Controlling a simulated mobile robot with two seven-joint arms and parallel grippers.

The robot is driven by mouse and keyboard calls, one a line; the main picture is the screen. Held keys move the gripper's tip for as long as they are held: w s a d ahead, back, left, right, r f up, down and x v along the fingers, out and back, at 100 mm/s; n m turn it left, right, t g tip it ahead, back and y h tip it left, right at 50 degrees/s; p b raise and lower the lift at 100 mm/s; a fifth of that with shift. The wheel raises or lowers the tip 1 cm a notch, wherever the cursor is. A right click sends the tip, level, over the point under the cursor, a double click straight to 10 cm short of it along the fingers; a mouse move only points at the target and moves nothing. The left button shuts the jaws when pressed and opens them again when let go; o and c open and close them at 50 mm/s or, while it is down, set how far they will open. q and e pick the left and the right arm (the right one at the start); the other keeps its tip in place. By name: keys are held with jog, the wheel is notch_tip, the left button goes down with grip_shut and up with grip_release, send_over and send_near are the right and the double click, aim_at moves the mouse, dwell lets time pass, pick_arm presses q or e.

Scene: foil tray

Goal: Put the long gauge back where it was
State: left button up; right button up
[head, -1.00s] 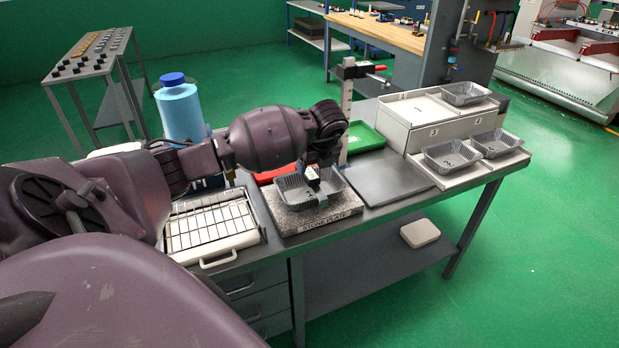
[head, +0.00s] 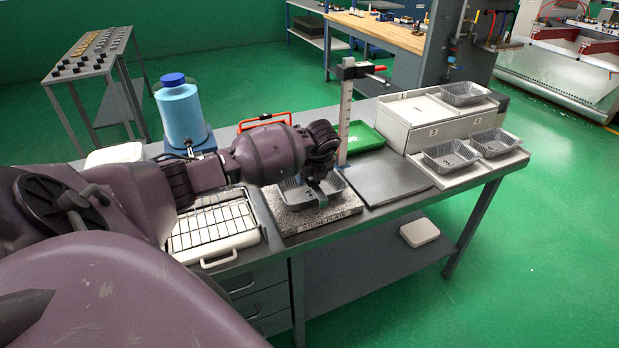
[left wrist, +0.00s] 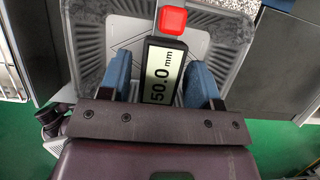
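A black gauge (left wrist: 163,72) with a white display reading 50.0 mm and a red square end shows in the left wrist view, over the inside of a foil tray (left wrist: 235,40). I cannot tell whether it touches the tray. My left gripper (left wrist: 161,82) has a blue finger on each side of the gauge, with a visible gap at the left finger; it looks open. In the head view the left gripper (head: 320,192) is low at foil tray 2 (head: 290,199), on the stone plate (head: 325,217). The gauge is hidden there. My right gripper is out of view.
An upright scaled post (head: 346,120) with a red-tipped arm stands behind the plate. A wire rack (head: 213,225) lies left, a dark flat plate (head: 385,178) right. More foil trays (head: 452,157) sit on grey boxes. A blue bottle (head: 182,112) stands at the back left.

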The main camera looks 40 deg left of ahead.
pick_arm(q)
jog(key=c, duration=0.9)
